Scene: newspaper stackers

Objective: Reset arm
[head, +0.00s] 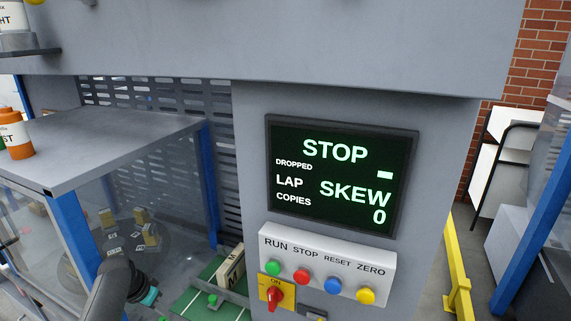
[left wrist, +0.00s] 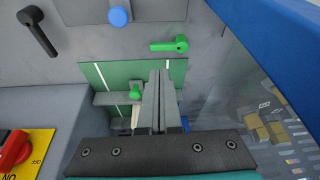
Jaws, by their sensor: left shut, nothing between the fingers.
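My left arm comes in at the lower left of the head view. A teal band (head: 150,297) shows on it, beside the green plate (head: 190,303). In the left wrist view my left gripper (left wrist: 160,76) is shut with its fingers together and nothing between them. The fingers reach over the green plate (left wrist: 92,74), close to a small green knob (left wrist: 135,92); I cannot tell whether they touch anything. A green lever handle (left wrist: 170,45) is just beyond the fingertips. My right gripper is not in view.
A grey machine column carries a screen (head: 342,178) reading STOP and SKEW 0. Below it a button box (head: 328,263) has green, red, blue and yellow buttons. A red switch (head: 275,295) sits on a yellow plate. A blue post (head: 80,243) and clear panel stand at left.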

